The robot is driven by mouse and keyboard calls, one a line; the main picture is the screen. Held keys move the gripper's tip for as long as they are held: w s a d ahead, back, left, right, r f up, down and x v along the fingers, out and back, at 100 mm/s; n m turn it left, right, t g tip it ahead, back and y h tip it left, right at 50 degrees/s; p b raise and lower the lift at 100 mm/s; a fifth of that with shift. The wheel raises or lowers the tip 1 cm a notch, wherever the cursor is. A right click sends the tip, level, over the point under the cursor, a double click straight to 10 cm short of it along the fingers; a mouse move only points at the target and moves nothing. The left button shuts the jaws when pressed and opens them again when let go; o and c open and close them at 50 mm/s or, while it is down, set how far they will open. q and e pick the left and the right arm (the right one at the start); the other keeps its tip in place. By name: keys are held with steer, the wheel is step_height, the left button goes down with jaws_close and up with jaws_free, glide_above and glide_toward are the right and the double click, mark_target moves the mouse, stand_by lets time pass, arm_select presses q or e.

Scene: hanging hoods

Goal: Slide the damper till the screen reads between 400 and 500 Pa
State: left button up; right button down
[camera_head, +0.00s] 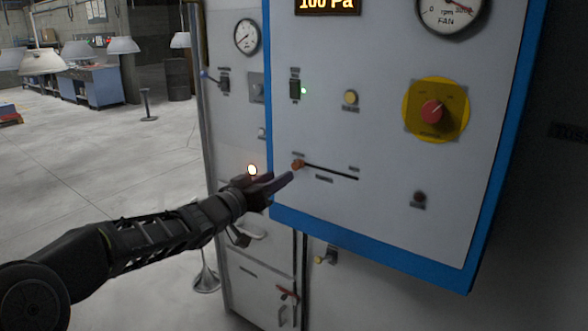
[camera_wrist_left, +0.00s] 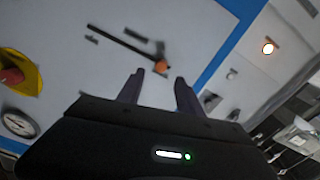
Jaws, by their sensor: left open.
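The damper is an orange knob (camera_head: 298,164) at the left end of a dark slot (camera_head: 330,172) on the blue-edged panel. The knob also shows in the left wrist view (camera_wrist_left: 162,67), just beyond the fingertips. The screen (camera_head: 328,4) at the top reads 100 Pa and is partly cut off. My left gripper (camera_head: 288,178) comes in from the left, just below the knob. In the left wrist view its two fingers (camera_wrist_left: 160,78) are apart with nothing between them. I cannot tell whether a finger touches the knob. My right gripper is not in view.
A red stop button on a yellow disc (camera_head: 432,110), a yellow button (camera_head: 350,97), a switch with a green light (camera_head: 295,89) and a fan dial (camera_head: 449,10) share the panel. A grey cabinet with a lit lamp (camera_head: 252,169) stands left of it. Open floor lies further left.

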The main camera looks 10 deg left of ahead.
mark_target(294, 168)
arm_select(q)
steer(key=p+x, duration=0.1)
steer(key=x, duration=0.5)
steer(key=shift+w+p, duration=0.2)
steer(key=shift+p, duration=0.15)
steer(key=shift+w+d+f, duration=0.1)
steer(key=shift+w+d, duration=0.15)
steer(key=shift+w, duration=0.4)
steer(key=shift+c, duration=0.5)
jaws_close()
